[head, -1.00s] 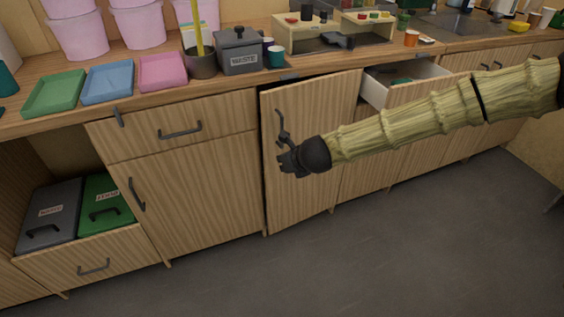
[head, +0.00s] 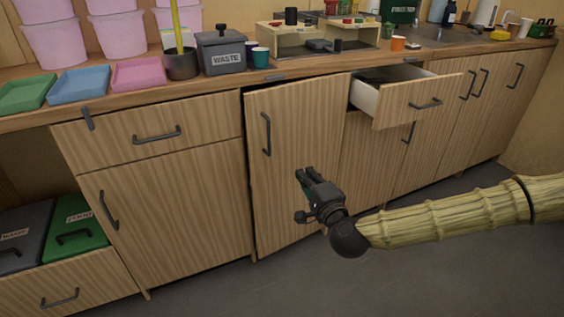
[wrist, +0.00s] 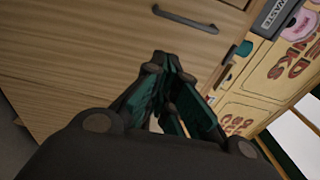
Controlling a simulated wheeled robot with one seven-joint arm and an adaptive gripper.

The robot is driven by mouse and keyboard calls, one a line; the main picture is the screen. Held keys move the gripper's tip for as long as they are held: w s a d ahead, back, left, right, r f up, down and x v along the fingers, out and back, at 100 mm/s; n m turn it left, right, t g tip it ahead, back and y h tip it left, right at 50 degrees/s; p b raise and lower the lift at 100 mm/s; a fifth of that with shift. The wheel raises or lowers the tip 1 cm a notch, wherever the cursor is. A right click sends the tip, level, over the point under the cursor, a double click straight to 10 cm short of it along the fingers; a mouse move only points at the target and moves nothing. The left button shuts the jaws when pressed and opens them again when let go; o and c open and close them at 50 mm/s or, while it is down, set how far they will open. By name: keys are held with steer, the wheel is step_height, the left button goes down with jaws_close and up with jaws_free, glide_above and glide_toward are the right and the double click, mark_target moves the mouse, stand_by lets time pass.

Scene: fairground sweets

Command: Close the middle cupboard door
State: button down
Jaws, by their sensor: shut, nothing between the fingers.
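The middle cupboard door (head: 297,120) is a tall wooden panel with a dark vertical handle (head: 266,134) near its left edge. It stands slightly ajar, with a dark gap along its left and top edges. My gripper (head: 302,194) is shut and empty, in front of the door's lower right part in the head view. I cannot tell whether it touches the door. In the wrist view my closed fingers (wrist: 168,62) point at a wooden panel (wrist: 75,55) with a dark handle (wrist: 185,18) beyond them.
An open drawer (head: 412,102) sticks out to the right of the door, above my arm. A closed drawer (head: 205,131) and cupboard door (head: 170,208) are on the left. The counter (head: 220,82) carries trays, tubs and a waste bin. The grey floor in front is clear.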

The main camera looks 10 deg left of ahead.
steer(key=s+a+b+x, duration=0.1)
steer(key=a+b+x, duration=0.1)
steer(key=x, duration=1)
steer(key=shift+a+r+b, duration=0.2)
steer(key=shift+a+b, duration=0.1)
steer(key=shift+b, duration=0.05)
steer(key=shift+w, duration=0.1)
steer(key=w+a+h+p, duration=0.1)
steer(key=a, duration=0.1)
steer(key=w+a+m+t+h+p, duration=0.1)
steer(key=w, duration=0.1)
steer(key=shift+a+r+m+t, duration=0.15)
steer(key=shift+a+m+t, duration=0.15)
steer(key=shift+a, duration=0.05)
steer(key=shift+r, duration=0.1)
